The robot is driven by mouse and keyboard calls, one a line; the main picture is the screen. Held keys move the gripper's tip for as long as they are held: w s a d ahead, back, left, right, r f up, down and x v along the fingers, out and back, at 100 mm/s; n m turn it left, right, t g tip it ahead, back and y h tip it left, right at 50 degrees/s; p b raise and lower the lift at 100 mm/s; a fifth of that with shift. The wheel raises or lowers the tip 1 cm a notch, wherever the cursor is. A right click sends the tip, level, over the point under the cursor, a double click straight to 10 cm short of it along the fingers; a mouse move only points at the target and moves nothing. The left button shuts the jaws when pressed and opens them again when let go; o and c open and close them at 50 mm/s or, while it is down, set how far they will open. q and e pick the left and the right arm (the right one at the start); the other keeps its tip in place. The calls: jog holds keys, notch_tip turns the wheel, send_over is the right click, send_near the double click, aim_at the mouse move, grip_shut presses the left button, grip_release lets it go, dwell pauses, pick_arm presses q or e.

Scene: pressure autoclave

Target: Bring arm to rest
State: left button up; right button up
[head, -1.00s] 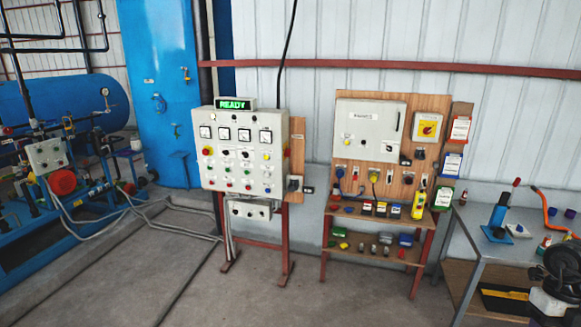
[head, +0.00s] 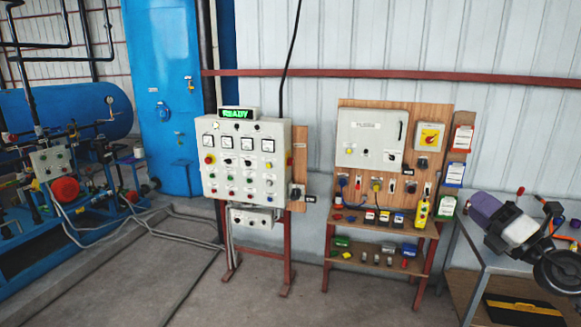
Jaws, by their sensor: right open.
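My right arm reaches in from the right edge in the head view, with a black round joint and a white link. Its dark purple end, my right gripper (head: 486,212), is in front of the wall at the left end of the grey bench. It is open. Its fingertips are hard to make out at this angle. I see nothing held in it. My left gripper is not in view.
The grey control panel (head: 246,160) reads READY. A wooden board with a grey box (head: 370,138) and a shelf of small parts stands beside it. The grey bench (head: 462,262) is under my right arm. Blue tanks (head: 160,90) are at left. The floor in front is clear.

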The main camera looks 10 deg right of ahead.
notch_tip(320, 180, up, 4)
jog(key=s+m+t+h, duration=0.1)
jog(key=m+t+h, duration=0.3)
jog(key=m+h, duration=0.25)
jog(key=s+a+f+m+g+h+p, duration=0.1)
jog(key=s+a+f+m+g, duration=0.4)
jog(key=f, duration=0.4)
jog(key=s+a+f+m+g+h+p, duration=0.15)
jog(key=a+f+m+g, duration=0.25)
jog(key=a+f+m, duration=0.4)
jog(key=s+a+f+m+g+h+p, duration=0.1)
jog(key=s+a+f+m+g, duration=0.35)
jog(key=f, duration=0.65)
jog(key=s+a+f+m+g+y+p, duration=0.1)
jog(key=s+a+f+g, duration=0.3)
jog(key=s+f, duration=0.5)
jog(key=s+a+f+m+g+y+p, duration=0.1)
jog(key=s+a+f, duration=0.5)
jog(key=s, duration=0.9)
notch_tip(320, 180, down, 3)
jog(key=g+y+p, duration=0.1)
jog(key=g+y, duration=0.1)
jog(key=shift+s+m+g+y, duration=0.3)
jog(key=shift+m+g, duration=0.05)
jog(key=shift+m, duration=0.05)
